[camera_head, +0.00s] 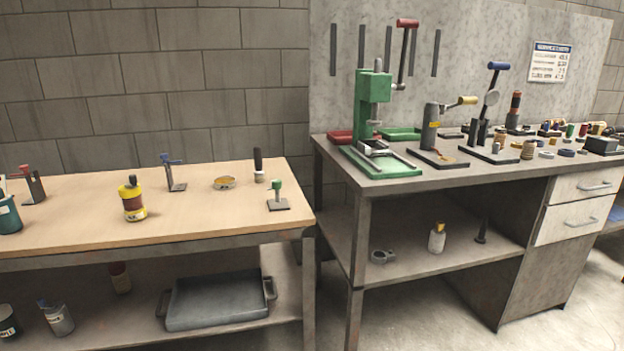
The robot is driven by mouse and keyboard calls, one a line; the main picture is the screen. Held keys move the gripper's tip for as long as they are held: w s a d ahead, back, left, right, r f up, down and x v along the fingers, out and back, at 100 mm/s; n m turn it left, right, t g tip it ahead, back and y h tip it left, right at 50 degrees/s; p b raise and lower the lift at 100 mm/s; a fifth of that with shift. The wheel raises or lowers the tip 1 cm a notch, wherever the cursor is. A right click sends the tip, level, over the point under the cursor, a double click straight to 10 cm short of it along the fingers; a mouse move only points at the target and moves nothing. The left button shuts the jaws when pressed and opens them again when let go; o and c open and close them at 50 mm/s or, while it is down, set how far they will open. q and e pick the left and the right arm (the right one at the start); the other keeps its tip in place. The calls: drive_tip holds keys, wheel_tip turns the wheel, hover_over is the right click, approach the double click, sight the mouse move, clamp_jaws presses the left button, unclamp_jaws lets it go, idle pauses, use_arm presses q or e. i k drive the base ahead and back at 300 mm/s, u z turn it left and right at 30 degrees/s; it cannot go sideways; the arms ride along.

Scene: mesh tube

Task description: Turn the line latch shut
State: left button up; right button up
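Neither of my grippers shows in the head view. I cannot tell for sure which thing is the line latch. On the wooden bench stand a small post with a red top (31,184), a post with a blue lever (174,171) and a small green-topped post on a dark plate (277,197). On the grey bench stand a green press with a red-handled lever (373,107), a grey post with a yellow-ended lever (433,132) and a dark stand with a raised blue-handled lever (487,112).
Several small parts crowd the right of the grey bench (340,155). Floor shows at lower right.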

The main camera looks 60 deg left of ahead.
sight(276, 185)
drive_tip(key=u, duration=0.25)
drive_tip(key=i, duration=0.95)
drive_tip(key=u, duration=0.65)
